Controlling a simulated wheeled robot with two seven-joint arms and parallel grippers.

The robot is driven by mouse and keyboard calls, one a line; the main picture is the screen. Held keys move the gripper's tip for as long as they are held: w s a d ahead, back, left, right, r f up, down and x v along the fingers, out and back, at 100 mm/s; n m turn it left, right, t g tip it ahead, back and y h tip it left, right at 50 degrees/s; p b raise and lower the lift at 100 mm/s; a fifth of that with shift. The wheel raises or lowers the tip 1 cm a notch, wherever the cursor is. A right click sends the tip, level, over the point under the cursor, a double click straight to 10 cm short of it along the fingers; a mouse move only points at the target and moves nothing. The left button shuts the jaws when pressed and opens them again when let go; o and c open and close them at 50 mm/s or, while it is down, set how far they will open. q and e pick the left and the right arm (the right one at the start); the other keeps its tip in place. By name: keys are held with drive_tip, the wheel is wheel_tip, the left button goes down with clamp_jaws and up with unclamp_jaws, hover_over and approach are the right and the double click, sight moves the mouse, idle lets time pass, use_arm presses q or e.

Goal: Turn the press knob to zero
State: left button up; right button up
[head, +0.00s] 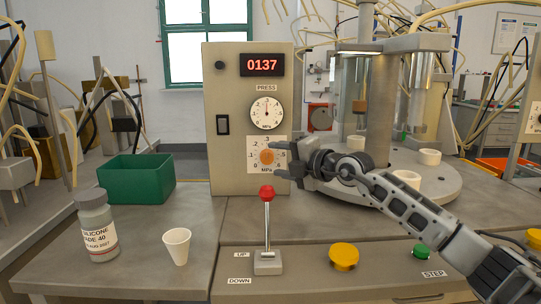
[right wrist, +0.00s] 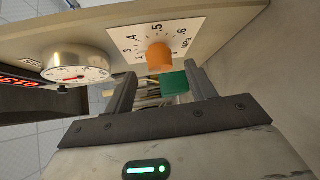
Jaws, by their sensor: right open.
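The press knob (head: 267,157) is a small orange knob on a white scale plate marked in MPa, low on the grey press panel (head: 223,170). Its pointing direction is too small to tell. My right gripper (head: 279,161) is open just right of the knob, its fingers reaching left across the front of the plate. In the right wrist view, the orange knob (right wrist: 160,57) shows beyond and between the two open fingertips (right wrist: 161,70). I cannot tell whether either finger touches it. My left gripper is not in view.
Above the knob are a round PRESS gauge (head: 266,113) and a red display (head: 262,65) reading 0137. A red-topped lever (head: 267,215) stands in front. A green bin (head: 136,178), bottle (head: 97,228) and white cup (head: 177,246) stand left. Yellow (head: 344,256) and green (head: 421,251) buttons lie right.

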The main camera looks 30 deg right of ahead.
sight(269, 159)
drive_tip(key=shift+x, duration=1.75)
